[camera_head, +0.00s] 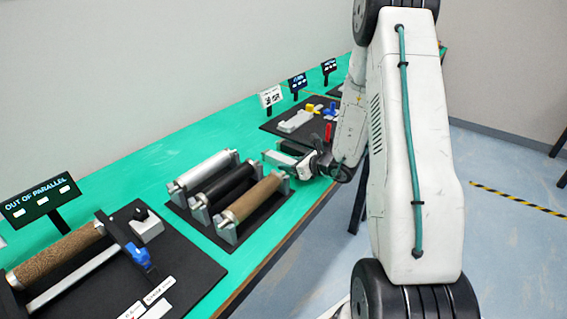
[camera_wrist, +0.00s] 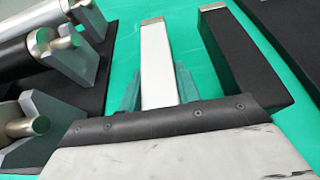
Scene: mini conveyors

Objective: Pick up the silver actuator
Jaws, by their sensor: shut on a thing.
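The silver actuator (camera_wrist: 157,60) is a pale, nearly white bar with a metallic end, pointing away from my gripper (camera_wrist: 158,86) in the wrist view. My gripper's two fingers are closed on its sides near its near end. The rest of that end is hidden behind the gripper body. In the head view the actuator (camera_head: 280,158) shows as a light bar at the tip of my gripper (camera_head: 307,165), over the green table beside the rollers. I cannot tell whether it touches the table.
A black actuator (camera_wrist: 240,62) with a metallic end lies close on the right in the wrist view. Left of my gripper, silver, black and brown rollers (camera_head: 248,198) stand in metal brackets on a black mat. Another black mat with small parts (camera_head: 297,121) lies farther back.

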